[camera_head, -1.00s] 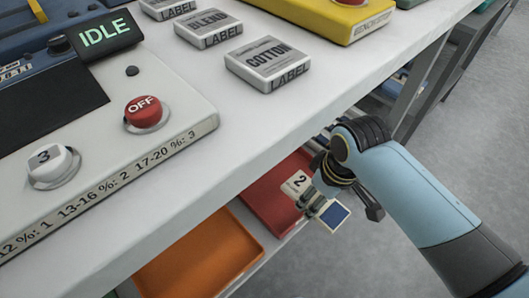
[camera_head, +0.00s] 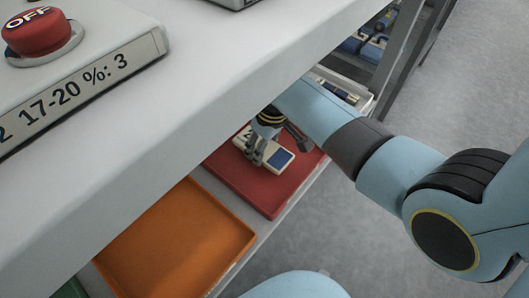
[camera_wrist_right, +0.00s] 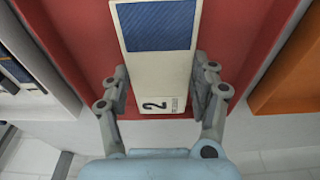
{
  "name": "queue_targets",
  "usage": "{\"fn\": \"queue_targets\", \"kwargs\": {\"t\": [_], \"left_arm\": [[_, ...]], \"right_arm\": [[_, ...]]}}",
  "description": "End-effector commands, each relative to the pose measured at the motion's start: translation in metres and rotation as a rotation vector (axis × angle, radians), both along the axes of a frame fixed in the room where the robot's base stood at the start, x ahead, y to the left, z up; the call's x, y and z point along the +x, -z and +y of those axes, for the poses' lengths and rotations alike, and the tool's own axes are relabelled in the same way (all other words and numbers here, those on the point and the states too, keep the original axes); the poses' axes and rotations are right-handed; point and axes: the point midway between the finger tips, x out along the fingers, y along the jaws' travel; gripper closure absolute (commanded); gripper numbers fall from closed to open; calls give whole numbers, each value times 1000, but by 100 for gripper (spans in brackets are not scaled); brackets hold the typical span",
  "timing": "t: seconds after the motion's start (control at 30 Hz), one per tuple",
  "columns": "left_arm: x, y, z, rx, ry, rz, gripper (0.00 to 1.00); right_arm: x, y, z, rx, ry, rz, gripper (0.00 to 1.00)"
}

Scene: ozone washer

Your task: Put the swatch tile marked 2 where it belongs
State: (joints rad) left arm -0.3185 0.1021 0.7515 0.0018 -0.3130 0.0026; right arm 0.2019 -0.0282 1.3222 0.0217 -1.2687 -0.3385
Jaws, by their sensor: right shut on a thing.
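The swatch tile marked 2 (camera_head: 280,159) is cream with a dark blue patch. In the right wrist view the tile (camera_wrist_right: 158,70) shows its "2" close to my palm and its blue patch farther out. My right gripper (camera_head: 257,154) is shut on the tile; in the wrist view its fingers (camera_wrist_right: 160,88) clasp the two long edges. The tile is over the red tray (camera_head: 236,181), which also fills the background of the wrist view (camera_wrist_right: 258,40). I cannot tell whether the tile touches the tray floor. My left gripper is not in view.
An orange tray (camera_head: 177,243) lies beside the red one on the lower shelf. A pale tray (camera_head: 366,101) with swatches lies on the other side. The white tabletop (camera_head: 190,120) overhangs the shelf. A machine with a red OFF button (camera_head: 39,33) stands on top.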

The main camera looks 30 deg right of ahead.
Motion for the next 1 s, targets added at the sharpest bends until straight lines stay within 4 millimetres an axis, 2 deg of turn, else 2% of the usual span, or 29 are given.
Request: {"fn": "queue_targets", "kwargs": {"t": [0.03, 0.13, 0.47, 0.5, 0.67, 1.0], "left_arm": [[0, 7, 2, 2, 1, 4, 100], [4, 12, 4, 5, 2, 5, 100], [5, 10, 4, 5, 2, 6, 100], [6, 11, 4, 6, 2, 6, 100], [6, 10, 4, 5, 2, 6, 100], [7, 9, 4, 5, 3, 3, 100]], "right_arm": [[-2, 14, 0, 0, 0, 5, 77], [-2, 28, 0, -1, 0, 5, 77], [-1, 28, 0, 0, 0, 1, 77], [-1, 29, 0, 0, 0, 1, 38], [-1, 28, 0, 0, 0, 1, 17], [-1, 25, 0, 0, 0, 1, 16]]}}
